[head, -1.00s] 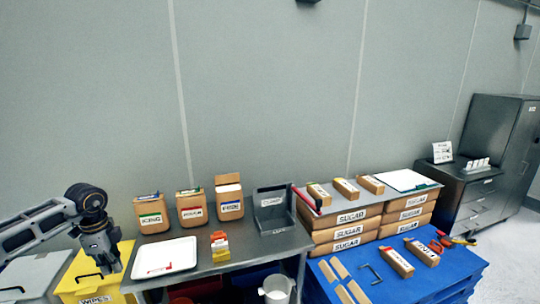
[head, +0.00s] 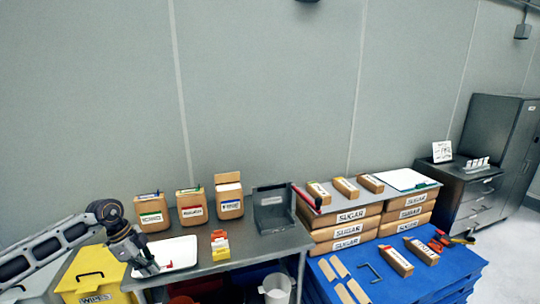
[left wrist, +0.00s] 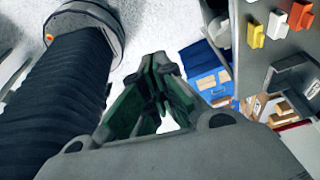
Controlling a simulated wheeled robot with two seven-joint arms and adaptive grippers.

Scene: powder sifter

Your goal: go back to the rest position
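My left gripper (head: 150,268) hangs at the left of the head view, in front of the left part of the white tray (head: 182,247). In the left wrist view the fingers of that gripper (left wrist: 157,65) meet at their tips, and nothing shows between them. A small red item (head: 167,265) lies on the tray beside the gripper. I cannot tell how far the gripper is above the tray. My right gripper is in neither view.
A yellow wipes bin (head: 92,275) stands at the left. Sugar boxes (head: 347,230) and a blue surface (head: 400,288) are at the right.

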